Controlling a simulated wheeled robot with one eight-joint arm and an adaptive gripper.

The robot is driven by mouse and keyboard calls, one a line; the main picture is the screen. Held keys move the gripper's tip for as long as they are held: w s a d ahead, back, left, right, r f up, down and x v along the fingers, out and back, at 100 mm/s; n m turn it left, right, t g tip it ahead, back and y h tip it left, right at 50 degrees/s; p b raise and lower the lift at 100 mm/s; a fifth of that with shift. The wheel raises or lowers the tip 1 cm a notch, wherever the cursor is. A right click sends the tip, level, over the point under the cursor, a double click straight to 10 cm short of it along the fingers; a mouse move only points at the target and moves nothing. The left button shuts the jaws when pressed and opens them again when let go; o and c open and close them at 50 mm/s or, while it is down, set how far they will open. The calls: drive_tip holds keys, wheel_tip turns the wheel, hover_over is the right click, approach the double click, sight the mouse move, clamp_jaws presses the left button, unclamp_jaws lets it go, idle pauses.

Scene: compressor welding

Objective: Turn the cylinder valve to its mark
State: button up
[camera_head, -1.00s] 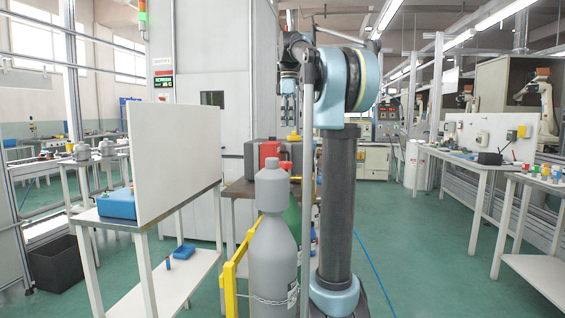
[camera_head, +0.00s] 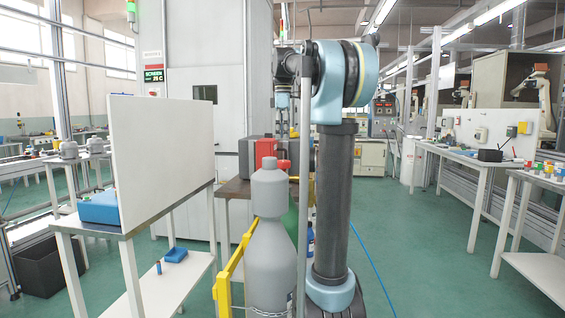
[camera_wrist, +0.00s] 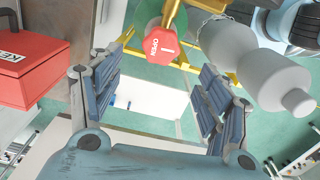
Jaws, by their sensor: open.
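The valve's red faceted knob (camera_wrist: 161,44), with white lettering and a mark on its face, sits on a brass stem in the wrist view. The green cylinder (camera_wrist: 147,18) shows behind it. In the head view the green cylinder (camera_head: 294,216) is mostly hidden by the grey cylinder and my arm. My gripper (camera_wrist: 163,72) is open, its blue-grey fingers spread left and right, with the knob toward the top of the gap. I cannot tell how far the knob is from the fingertips. In the head view my gripper (camera_head: 283,98) hangs small and partly hidden behind my arm.
A grey cylinder (camera_head: 270,255) stands in front in a yellow frame (camera_head: 232,272); it also lies close right in the wrist view (camera_wrist: 262,72). A red box (camera_wrist: 30,62) is at left. A white upright panel (camera_head: 160,165) stands on a left table.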

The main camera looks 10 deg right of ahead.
sight(283, 161)
wheel_tip(283, 161, down, 10)
idle(0.5)
drive_tip(key=c, duration=1.1)
